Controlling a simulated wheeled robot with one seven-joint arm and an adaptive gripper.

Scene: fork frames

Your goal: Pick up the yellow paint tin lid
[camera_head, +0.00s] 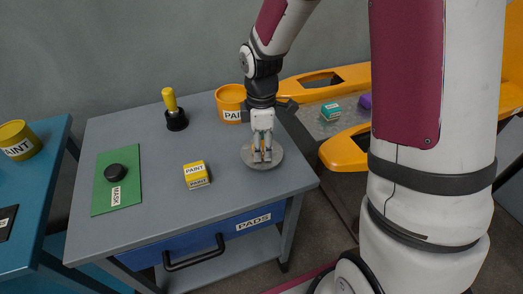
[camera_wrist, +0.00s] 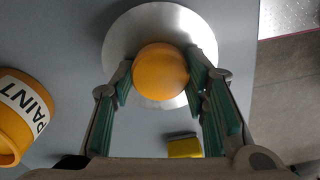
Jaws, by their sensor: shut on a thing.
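A round orange-yellow piece (camera_wrist: 161,72) sits between the two green-padded fingers of my gripper (camera_wrist: 163,88) in the wrist view, over the middle of a silver disc (camera_wrist: 122,45). I cannot tell whether it is joined to the disc. A yellow tin labelled PAINT (camera_head: 16,137) stands on the blue table at the far left.
The grey table (camera_head: 150,215) also bears an orange PAINT tin (camera_head: 229,97) behind my gripper, a small yellow PAINT box (camera_head: 196,176), a yellow-handled black tool (camera_head: 173,110), and a green mat (camera_head: 117,194) with a black puck (camera_head: 115,172).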

